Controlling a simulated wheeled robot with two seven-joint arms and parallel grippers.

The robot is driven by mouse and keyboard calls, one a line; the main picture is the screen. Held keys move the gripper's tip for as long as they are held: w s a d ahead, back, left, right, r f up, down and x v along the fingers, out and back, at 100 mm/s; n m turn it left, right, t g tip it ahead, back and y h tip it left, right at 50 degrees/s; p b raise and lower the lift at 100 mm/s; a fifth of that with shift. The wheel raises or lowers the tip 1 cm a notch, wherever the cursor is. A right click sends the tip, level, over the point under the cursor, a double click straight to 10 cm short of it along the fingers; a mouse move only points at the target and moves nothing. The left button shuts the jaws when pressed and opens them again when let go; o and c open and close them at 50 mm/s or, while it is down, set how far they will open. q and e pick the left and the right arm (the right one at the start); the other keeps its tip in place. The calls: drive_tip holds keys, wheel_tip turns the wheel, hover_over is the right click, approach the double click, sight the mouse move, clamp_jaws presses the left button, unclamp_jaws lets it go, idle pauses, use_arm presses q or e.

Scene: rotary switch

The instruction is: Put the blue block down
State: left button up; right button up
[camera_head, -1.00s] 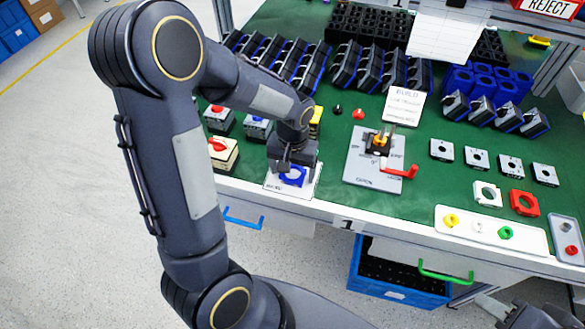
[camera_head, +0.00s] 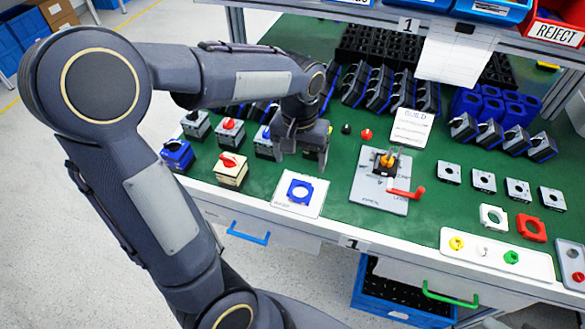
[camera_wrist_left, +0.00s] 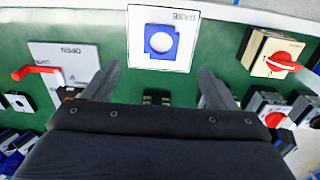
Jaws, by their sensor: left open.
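The blue block (camera_head: 291,197), a square frame with a round hole, lies flat on the white plate (camera_head: 279,201) at the table's front edge. In the left wrist view the block (camera_wrist_left: 161,57) lies on the same plate, marked BASE (camera_wrist_left: 136,55). My left gripper (camera_head: 302,152) is open and empty. It is behind the block in the head view, apart from it. Its two fingers (camera_wrist_left: 160,83) show spread apart in the left wrist view, with the block beyond them. My right gripper does not show.
A grey plate with a red handle (camera_head: 405,192) stands right of the block. A cream box with a red knob (camera_head: 231,172) stands left. Several switches stand behind. A white tray with coloured knobs (camera_head: 495,255) lies at the right front.

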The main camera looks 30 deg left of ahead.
use_arm(q)
drive_tip(key=s+d+r+t+h, duration=0.1)
drive_tip(key=s+d+t, duration=0.1)
drive_tip(key=s, duration=0.6)
drive_tip(key=s+d+r+m+t+h, duration=0.1)
drive_tip(key=s+d+r+t+h, duration=0.1)
drive_tip(key=s, duration=0.6)
drive_tip(key=shift+t, duration=0.7)
wheel_tip(320, 180, up, 2)
drive_tip(key=shift+r+p, duration=0.1)
drive_tip(key=shift+p, duration=0.95)
